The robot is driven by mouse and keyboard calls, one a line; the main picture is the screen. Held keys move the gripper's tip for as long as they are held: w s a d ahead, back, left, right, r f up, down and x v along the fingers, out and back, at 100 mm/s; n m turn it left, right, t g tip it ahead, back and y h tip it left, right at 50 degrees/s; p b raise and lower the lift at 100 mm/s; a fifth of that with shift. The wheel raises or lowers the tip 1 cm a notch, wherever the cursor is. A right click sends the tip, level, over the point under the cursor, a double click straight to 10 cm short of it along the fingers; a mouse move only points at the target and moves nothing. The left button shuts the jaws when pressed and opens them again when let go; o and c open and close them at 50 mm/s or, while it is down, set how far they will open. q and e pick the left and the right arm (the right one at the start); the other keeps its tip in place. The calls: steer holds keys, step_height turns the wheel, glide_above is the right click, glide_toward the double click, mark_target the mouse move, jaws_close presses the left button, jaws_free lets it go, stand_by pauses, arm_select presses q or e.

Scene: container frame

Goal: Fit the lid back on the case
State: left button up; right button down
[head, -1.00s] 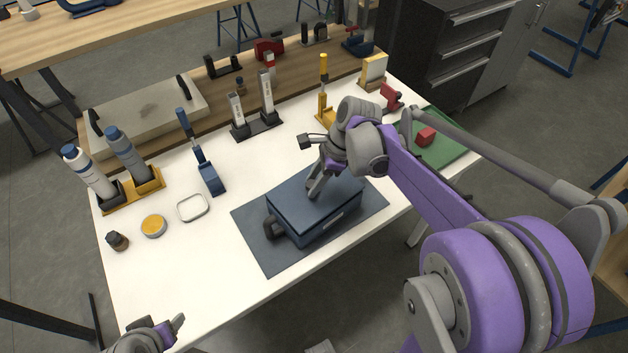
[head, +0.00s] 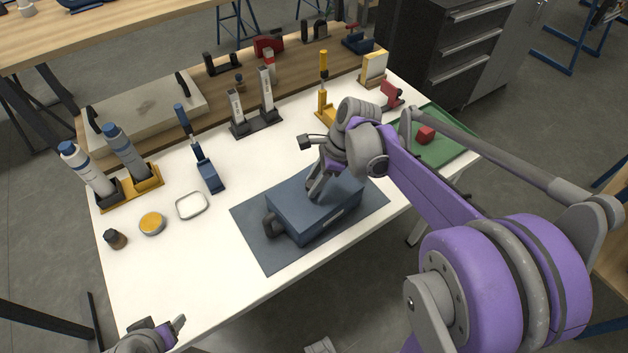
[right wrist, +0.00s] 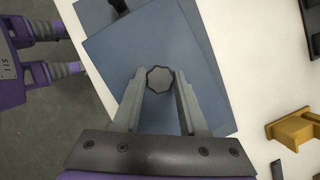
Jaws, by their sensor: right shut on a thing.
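The blue-grey case (head: 322,224) stands on a dark mat, with its dark handle (head: 271,225) toward the left. Its flat blue-grey lid (head: 288,203) lies over the top, and I see no clear gap between them in the head view. My right gripper (head: 316,189) is above the lid, shut on its round grey knob (right wrist: 159,80). The lid (right wrist: 125,50) fills the middle of the right wrist view, and its edges look roughly in line with the case. The far side of the seam is hidden. My left gripper (head: 165,334) is low at the left, away from the case.
The dark mat (head: 267,250) lies on the white table (head: 215,270). A yellow-topped tin (head: 151,223), a small jar (head: 115,239) and a metal ring (head: 191,206) are at the left. Bottles, tools and stands line the back.

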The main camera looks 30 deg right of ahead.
steer(key=shift+c, duration=1.8)
jaws_free()
steer(key=v, duration=1.1)
steer(key=shift+p, duration=0.3)
steer(key=shift+a+f, duration=0.1)
steer(key=s+a+f+n+t+h, duration=0.1)
steer(key=s+a+f+n, duration=0.4)
steer(key=n, duration=0.6)
steer(key=s+a+f+n+t+h, duration=0.2)
steer(key=s+a+f+n, duration=0.3)
steer(key=s+n, duration=0.3)
steer(key=n+h, duration=0.1)
steer(key=n, duration=0.2)
steer(key=shift+s+n+t, duration=0.2)
steer(key=shift+n+t, duration=0.1)
